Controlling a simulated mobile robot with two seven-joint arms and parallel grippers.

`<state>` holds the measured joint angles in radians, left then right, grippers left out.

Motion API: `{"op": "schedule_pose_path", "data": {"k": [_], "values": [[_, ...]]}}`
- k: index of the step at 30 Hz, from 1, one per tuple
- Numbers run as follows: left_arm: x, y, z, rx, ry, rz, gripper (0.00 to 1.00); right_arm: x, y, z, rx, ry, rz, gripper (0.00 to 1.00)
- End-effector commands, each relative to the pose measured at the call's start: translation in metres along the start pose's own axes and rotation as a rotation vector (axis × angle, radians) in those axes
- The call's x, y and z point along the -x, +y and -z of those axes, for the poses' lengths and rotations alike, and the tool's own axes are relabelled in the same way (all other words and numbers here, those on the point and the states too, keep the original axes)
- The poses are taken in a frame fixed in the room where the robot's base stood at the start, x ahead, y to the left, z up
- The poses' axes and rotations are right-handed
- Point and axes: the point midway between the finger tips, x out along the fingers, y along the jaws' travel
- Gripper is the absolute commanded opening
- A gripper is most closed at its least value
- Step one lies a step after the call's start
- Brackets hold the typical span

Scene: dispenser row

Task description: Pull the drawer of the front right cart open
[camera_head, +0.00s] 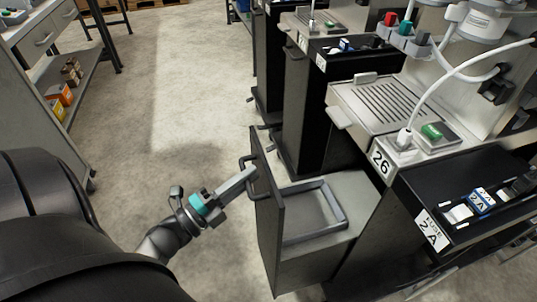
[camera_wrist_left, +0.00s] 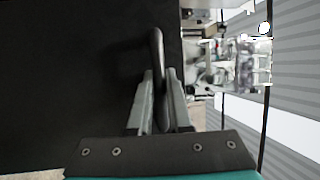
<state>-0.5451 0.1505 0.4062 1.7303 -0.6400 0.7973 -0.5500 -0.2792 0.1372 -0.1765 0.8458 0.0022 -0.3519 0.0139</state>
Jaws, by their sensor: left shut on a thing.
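The drawer of the front right cart has a dark front panel (camera_head: 266,225) with a black bar handle (camera_head: 257,188). The drawer stands out from the cart, and its open top shows a grey square frame (camera_head: 336,229) inside. My left gripper (camera_head: 248,174) reaches in from the left and is shut on the handle. In the left wrist view the handle (camera_wrist_left: 158,55) runs between the two fingers (camera_wrist_left: 160,85), against the dark panel (camera_wrist_left: 80,75). My right gripper is not in view.
A dispenser machine (camera_head: 385,105) labelled 26 stands behind the drawer. A black tray (camera_head: 440,190) with small items and a "2 A" label is at right. Another cart (camera_head: 310,110) stands farther back. A shelf (camera_head: 85,85) is at left. Bare floor (camera_head: 190,90) lies between.

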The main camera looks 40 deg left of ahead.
Motion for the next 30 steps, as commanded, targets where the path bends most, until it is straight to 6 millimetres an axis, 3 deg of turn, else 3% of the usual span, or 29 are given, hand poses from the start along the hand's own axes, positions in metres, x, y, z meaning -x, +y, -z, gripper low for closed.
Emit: {"op": "schedule_pose_path", "data": {"k": [14, 15, 18, 30], "values": [[0.0085, -0.0018, -0.0039, 0.001, 0.0, 0.0, 0.0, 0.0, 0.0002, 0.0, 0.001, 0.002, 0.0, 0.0], [0.0085, -0.0017, -0.0039, 0.001, -0.001, 0.0, 0.18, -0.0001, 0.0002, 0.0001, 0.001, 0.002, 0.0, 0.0], [0.0084, -0.0017, -0.0038, 0.001, -0.001, 0.0, 0.3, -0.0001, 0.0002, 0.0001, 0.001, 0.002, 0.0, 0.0], [0.0088, -0.0015, -0.0036, 0.001, -0.001, 0.0, 0.3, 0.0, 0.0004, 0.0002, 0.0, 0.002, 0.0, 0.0]]}}
